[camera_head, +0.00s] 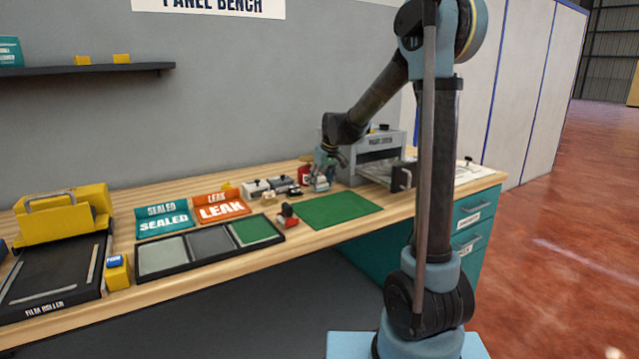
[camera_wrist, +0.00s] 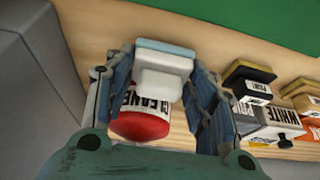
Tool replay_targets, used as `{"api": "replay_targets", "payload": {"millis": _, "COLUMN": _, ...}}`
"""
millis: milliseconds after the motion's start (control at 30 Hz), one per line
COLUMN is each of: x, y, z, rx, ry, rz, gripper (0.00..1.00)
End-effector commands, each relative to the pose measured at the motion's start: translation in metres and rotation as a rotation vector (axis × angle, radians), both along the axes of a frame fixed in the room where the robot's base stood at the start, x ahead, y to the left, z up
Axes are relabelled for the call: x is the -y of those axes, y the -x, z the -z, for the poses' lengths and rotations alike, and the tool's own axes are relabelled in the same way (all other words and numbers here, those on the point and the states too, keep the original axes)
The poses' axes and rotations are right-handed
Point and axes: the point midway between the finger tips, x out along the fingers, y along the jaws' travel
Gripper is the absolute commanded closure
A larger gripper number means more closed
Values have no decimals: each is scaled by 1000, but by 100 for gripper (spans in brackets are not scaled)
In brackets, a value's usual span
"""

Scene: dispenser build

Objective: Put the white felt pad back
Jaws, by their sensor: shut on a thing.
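My gripper (camera_wrist: 165,80) is shut on the white felt pad (camera_wrist: 163,68), a pale block with a light blue-white face, held between the two fingers. In the head view my gripper (camera_head: 325,165) is low over the back of the bench with the pad (camera_head: 320,184) beneath it. A holder with a label reading WHITE (camera_wrist: 285,116) is to the right in the wrist view. I cannot tell whether the pad touches the bench.
A red-capped cleaner container (camera_wrist: 141,124) is close beside the held pad. Dark-handled pads with tan faces (camera_wrist: 248,72) are to the right. The green mat (camera_head: 338,210) is clear. A grey machine (camera_head: 368,150) stands close to the right, and a panel tray (camera_head: 210,246) lies left.

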Motion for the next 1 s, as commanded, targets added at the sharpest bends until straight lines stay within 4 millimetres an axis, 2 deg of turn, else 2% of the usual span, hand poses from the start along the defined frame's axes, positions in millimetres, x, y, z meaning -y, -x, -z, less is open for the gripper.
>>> {"api": "replay_targets", "payload": {"millis": 633, "x": -2, "y": 0, "z": 8, "rx": 0, "ry": 0, "rz": -2, "gripper": 72}}
{"api": "replay_targets", "payload": {"millis": 667, "x": -2, "y": 1, "z": 7, "rx": 0, "ry": 0, "rz": -2, "gripper": 43}}
{"api": "replay_targets", "payload": {"millis": 733, "x": -2, "y": 1, "z": 7, "rx": 0, "ry": 0, "rz": -2, "gripper": 27}}
{"api": "replay_targets", "payload": {"millis": 1000, "x": -2, "y": 1, "z": 7, "rx": 0, "ry": 0, "rz": -2, "gripper": 26}}
